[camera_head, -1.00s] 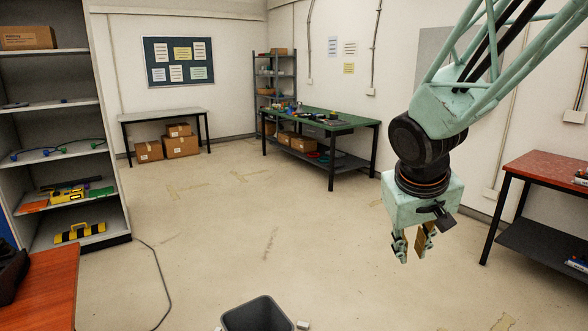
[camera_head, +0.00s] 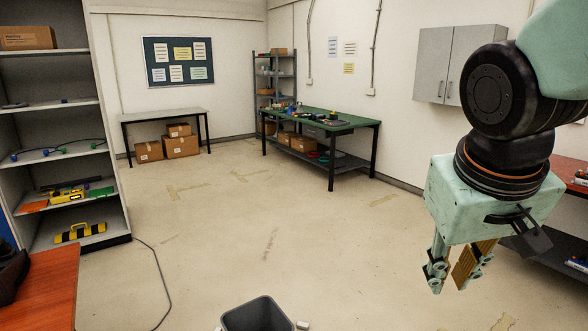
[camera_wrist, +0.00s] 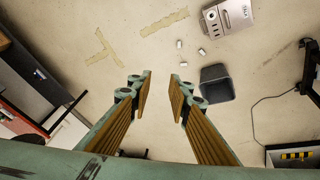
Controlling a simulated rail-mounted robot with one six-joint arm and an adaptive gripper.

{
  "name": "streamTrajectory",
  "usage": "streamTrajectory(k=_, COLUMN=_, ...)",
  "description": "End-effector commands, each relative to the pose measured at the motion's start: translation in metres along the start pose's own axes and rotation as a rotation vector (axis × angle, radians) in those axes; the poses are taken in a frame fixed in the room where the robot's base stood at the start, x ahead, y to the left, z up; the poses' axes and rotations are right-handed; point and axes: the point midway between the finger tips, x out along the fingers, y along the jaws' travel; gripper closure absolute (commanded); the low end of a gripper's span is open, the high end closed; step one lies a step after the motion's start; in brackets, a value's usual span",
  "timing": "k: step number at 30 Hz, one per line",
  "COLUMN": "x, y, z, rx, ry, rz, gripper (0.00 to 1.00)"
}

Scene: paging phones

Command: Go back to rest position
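My gripper (camera_head: 452,280) hangs at the right of the head view, pointing down above the pale floor, close to the camera. Its two fingers stand apart with nothing between them. The wrist view also shows my gripper (camera_wrist: 159,88), its ribbed yellow-brown finger pads facing each other across a gap, with bare floor behind. The gripper touches nothing that I can see.
A dark bin (camera_head: 258,315) stands on the floor at the bottom; the wrist view shows the bin (camera_wrist: 216,84) beside small white pieces. A red-topped table (camera_head: 573,172) is behind my arm. A green workbench (camera_head: 322,121) and shelves (camera_head: 62,154) stand farther off. The middle floor is clear.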

Motion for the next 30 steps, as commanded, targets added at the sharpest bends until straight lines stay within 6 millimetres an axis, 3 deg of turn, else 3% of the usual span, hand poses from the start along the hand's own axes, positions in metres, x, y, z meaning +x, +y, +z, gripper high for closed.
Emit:
streamTrajectory(k=21, x=-0.062, y=-0.029, z=0.106, rx=0.036, ry=-0.005, rz=-0.114, gripper=0.82)
streamTrajectory(k=30, x=-0.073, y=-0.039, z=0.131, rx=0.038, ry=-0.006, rz=-0.148, gripper=0.82)
